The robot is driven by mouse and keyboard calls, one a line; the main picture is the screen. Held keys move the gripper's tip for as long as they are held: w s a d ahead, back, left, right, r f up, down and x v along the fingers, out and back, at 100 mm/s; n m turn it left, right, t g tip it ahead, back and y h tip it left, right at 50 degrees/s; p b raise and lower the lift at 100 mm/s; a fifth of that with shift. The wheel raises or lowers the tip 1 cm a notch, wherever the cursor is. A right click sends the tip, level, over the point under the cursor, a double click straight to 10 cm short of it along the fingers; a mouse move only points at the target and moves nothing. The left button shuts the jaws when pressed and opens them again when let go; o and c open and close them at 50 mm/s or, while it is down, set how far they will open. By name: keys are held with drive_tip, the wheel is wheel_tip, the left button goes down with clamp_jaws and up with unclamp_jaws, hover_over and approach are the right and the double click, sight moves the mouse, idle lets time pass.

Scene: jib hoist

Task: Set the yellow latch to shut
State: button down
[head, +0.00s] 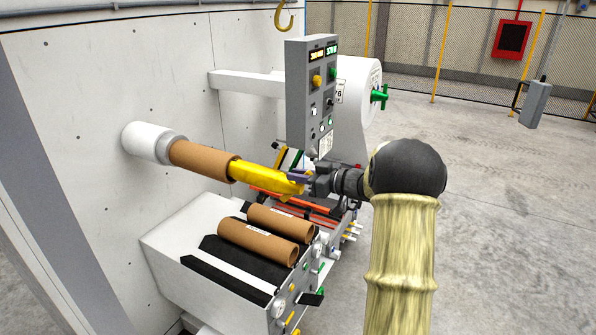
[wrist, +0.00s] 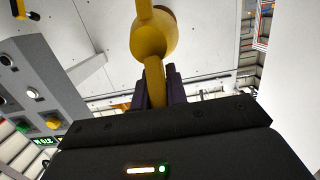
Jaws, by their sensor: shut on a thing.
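The yellow latch (head: 262,180) is at the end of a brown cardboard tube (head: 203,160) on a white shaft that sticks out from the wall. It points to the right, roughly in line with the tube. My gripper (head: 300,180) is shut on the latch's near end. In the wrist view the latch (wrist: 153,42) runs down from a rounded hub to between the dark fingers (wrist: 155,88). The fingers hide the gripped tip. I cannot tell from these views whether the latch is set to shut.
A grey control box (head: 311,95) with lit displays stands just behind my gripper. A white roll with a green handle (head: 380,96) is behind it. Below, a white machine top (head: 165,240) bears two brown tubes (head: 258,242). A yellow hook (head: 285,16) hangs above.

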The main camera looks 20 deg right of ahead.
idle(0.3)
drive_tip(key=c, duration=1.4)
unclamp_jaws()
drive_tip(key=b+v, duration=0.6)
drive_tip(key=v, duration=1.1)
drive_tip(key=shift+s+d, duration=0.1)
